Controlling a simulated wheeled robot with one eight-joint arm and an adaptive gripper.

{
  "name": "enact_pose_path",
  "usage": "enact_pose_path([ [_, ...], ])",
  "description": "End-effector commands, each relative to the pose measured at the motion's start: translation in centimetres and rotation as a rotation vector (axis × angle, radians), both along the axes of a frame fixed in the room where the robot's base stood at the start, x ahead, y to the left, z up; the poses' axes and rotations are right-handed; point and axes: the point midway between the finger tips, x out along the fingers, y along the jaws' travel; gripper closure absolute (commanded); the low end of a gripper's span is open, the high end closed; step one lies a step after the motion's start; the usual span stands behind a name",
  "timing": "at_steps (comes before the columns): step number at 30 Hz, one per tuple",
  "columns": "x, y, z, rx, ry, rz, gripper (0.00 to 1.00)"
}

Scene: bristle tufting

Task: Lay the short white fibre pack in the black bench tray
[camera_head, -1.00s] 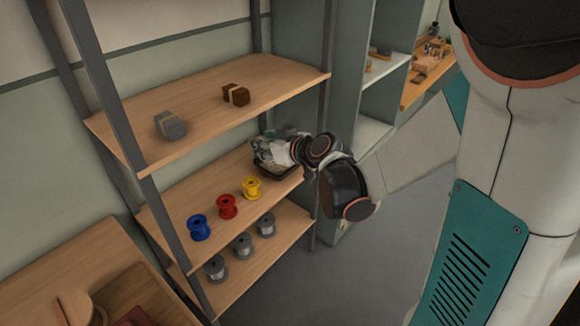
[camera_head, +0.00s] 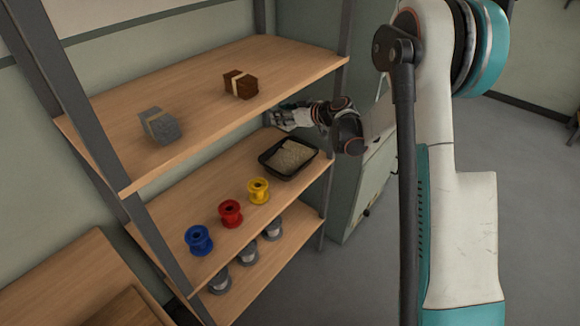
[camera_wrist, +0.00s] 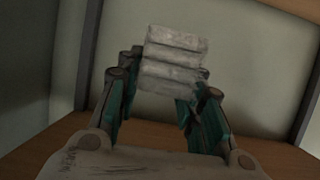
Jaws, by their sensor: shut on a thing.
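My gripper (camera_head: 280,117) is between the top and middle shelf boards, above the back of a black tray and apart from it. In the wrist view my gripper (camera_wrist: 168,78) is shut on a pale, ridged block, the white fibre pack (camera_wrist: 174,55), held between the green fingers and slightly tilted. In the head view the pack is too small and partly hidden to make out. The black tray (camera_head: 268,167) stands on the middle shelf, with beige material in it. I cannot tell whether it is the bench tray.
The middle shelf (camera_head: 165,222) also holds blue (camera_head: 199,240), red (camera_head: 231,213) and yellow (camera_head: 258,191) spools. The top shelf (camera_head: 200,80) has a grey block (camera_head: 160,126) and a brown block (camera_head: 241,84). Grey spools (camera_head: 247,251) stand below. A wooden surface (camera_head: 60,285) is lower left.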

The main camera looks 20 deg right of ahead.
Motion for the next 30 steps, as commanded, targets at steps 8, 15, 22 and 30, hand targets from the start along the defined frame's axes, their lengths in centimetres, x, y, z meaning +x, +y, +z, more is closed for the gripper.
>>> enact_pose_path([
  [8,1.4,0.0,-2.5,0.002,-0.005,0.028,0.9],
  [15,1.4,0.0,-8.2,0.002,-0.005,0.028,0.9],
  [22,1.4,0.0,-13.7,0.002,-0.005,0.028,0.9],
  [30,1.4,0.0,-16.8,0.002,-0.005,0.028,0.9],
])
